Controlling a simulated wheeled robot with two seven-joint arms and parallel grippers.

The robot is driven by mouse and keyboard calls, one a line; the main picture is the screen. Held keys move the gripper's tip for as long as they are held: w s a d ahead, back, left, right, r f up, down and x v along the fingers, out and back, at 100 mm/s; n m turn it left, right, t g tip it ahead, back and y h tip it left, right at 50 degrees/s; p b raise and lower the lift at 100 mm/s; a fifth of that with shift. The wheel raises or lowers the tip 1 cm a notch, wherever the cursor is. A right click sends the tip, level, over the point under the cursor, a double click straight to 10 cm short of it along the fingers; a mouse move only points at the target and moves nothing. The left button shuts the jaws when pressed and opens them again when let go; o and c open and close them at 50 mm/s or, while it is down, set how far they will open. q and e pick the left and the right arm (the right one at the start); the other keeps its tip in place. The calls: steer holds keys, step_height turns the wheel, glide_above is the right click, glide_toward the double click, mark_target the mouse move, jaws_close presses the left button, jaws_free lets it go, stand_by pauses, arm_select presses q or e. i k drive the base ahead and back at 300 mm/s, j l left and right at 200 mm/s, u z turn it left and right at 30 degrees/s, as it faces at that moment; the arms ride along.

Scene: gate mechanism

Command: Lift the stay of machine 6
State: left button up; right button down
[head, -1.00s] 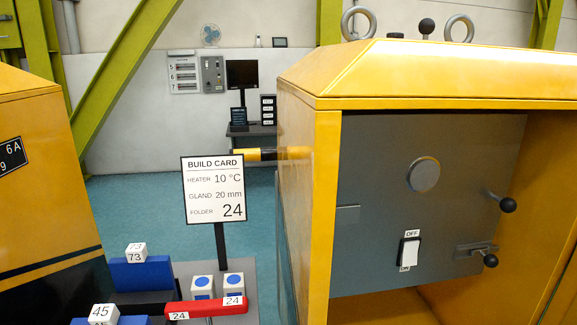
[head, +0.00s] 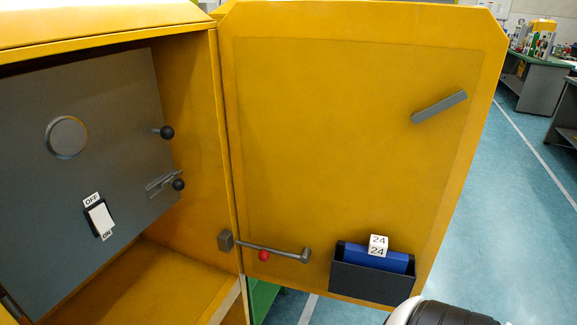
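The grey stay (head: 282,253) is a thin rod low at the hinge side of an open yellow door (head: 345,130). It runs from a grey block (head: 225,241) by the cabinet's edge to a short, thicker end piece against the door. A red ball (head: 264,256) sits just below the rod. The rod lies nearly level, sloping slightly down to the right. No number 6 is readable on this yellow cabinet (head: 190,110). Neither gripper is in view; only a rounded black and white part of mine shows at the lower right edge.
Inside the cabinet is a grey panel (head: 60,210) with an OFF/ON switch (head: 101,217) and two black-knobbed handles. The door carries a grey latch bar (head: 439,107) and a dark pocket (head: 371,278) holding a blue folder (head: 376,257) marked 24. Open blue floor lies right of the door.

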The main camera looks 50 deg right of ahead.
mark_target(263, 254)
steer(key=z, duration=1.4)
